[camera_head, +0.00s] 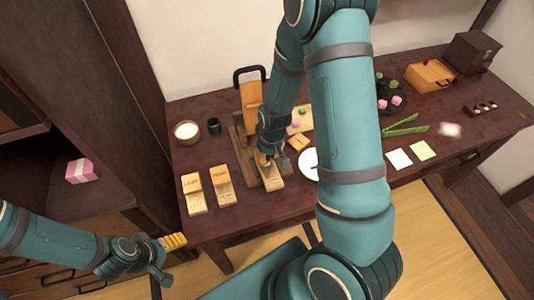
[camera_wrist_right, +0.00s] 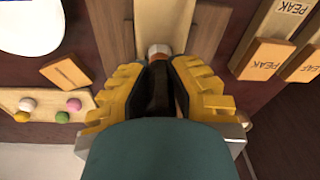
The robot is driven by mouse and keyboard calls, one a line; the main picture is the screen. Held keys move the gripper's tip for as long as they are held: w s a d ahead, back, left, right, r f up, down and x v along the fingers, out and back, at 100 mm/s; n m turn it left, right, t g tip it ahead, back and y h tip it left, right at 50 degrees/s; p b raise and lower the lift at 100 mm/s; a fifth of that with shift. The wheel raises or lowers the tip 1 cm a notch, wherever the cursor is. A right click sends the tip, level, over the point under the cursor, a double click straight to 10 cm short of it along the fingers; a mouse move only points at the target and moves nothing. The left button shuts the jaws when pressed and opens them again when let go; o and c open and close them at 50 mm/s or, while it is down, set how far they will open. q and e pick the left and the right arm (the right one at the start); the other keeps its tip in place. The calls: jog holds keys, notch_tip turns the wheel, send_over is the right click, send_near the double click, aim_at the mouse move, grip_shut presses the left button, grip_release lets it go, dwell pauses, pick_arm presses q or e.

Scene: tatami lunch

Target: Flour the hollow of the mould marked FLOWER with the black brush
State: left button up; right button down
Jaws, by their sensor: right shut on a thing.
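My right gripper (camera_head: 268,157) is low over the wooden board (camera_head: 238,150). In the right wrist view its yellow fingers (camera_wrist_right: 160,88) are shut on the black brush (camera_wrist_right: 158,92). The brush's pale tip (camera_wrist_right: 158,51) points at a wooden mould (camera_wrist_right: 163,18); I cannot tell whether it touches. That mould also shows below the gripper in the head view (camera_head: 270,183); I can read no FLOWER mark on it. The moulds marked LEAF (camera_head: 193,192) and PEAK (camera_head: 222,186) lie to its left. My left gripper (camera_head: 174,241) is at the table's front left; its opening is unclear.
A white bowl (camera_head: 187,131) and a dark cup (camera_head: 214,125) stand at the back left. A white plate (camera_head: 308,163) is partly behind my right arm. Green tongs (camera_head: 405,127), paper squares (camera_head: 398,158) and a wooden box (camera_head: 430,77) are on the right.

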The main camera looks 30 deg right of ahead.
jog(key=shift+w+d, duration=0.15)
jog(key=shift+d, duration=0.1)
jog(key=shift+w+a, duration=0.1)
jog(key=shift+a, duration=0.3)
jog(key=shift+w+d, duration=0.15)
jog(key=shift+d, duration=0.1)
jog(key=shift+s+a, duration=0.1)
jog(key=shift+s, duration=0.3)
jog(key=shift+w, duration=0.2)
dwell(0.5)
